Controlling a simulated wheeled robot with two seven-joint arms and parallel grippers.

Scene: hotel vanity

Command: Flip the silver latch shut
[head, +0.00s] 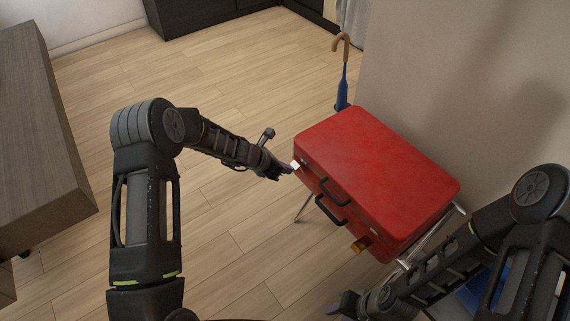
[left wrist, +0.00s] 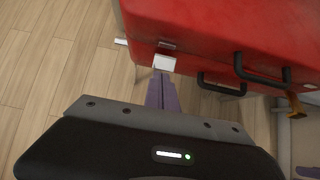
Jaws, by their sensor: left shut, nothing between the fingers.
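A red suitcase (head: 375,175) lies flat with its front side facing me, and also fills the top of the left wrist view (left wrist: 220,25). The silver latch (head: 295,165) is a small pale plate at the left end of its front. In the left wrist view the latch (left wrist: 164,62) sticks out below a small catch (left wrist: 168,45) on the red edge. My left gripper (head: 288,170) is shut and empty, its purple fingertips (left wrist: 161,78) at or just below the plate; contact is unclear. My right gripper (head: 345,304) is low at the bottom, its jaws unclear.
Two dark handles (head: 335,193) and a brass latch (head: 361,244) are further right along the case front. The case rests on a stand with metal legs (head: 304,206). A blue umbrella (head: 343,88) stands behind it by the wall. Open floor lies left; a wooden cabinet (head: 45,140) is further left.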

